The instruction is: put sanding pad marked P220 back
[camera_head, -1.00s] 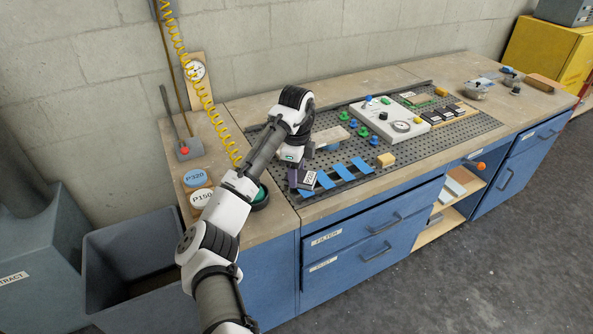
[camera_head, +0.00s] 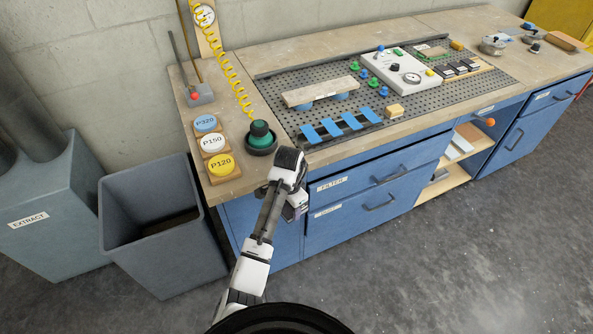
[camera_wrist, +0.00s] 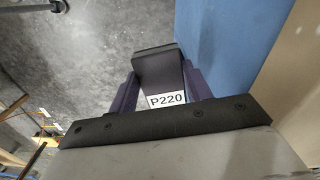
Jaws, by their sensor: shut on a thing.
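The sanding pad marked P220 (camera_wrist: 157,62) is a dark grey block with a white label, seen in the wrist view. My gripper (camera_wrist: 163,90) is shut on it, with a purple finger on each side. In the head view my gripper (camera_head: 293,212) hangs in front of the blue cabinet, below the bench top's front edge, mostly hidden by my wrist; the pad cannot be made out there. A wooden tray (camera_head: 482,70) with several dark blocks stands at the back right of the perforated mat; their labels are too small to read.
Discs P320 (camera_head: 205,124), P150 (camera_head: 213,142) and P120 (camera_head: 220,164) lie at the bench's left end, beside a green-topped knob (camera_head: 261,134). Blue strips (camera_head: 345,125), a wooden board (camera_head: 320,91) and a white panel (camera_head: 400,75) occupy the mat (camera_head: 420,110). A grey bin (camera_head: 165,250) stands left.

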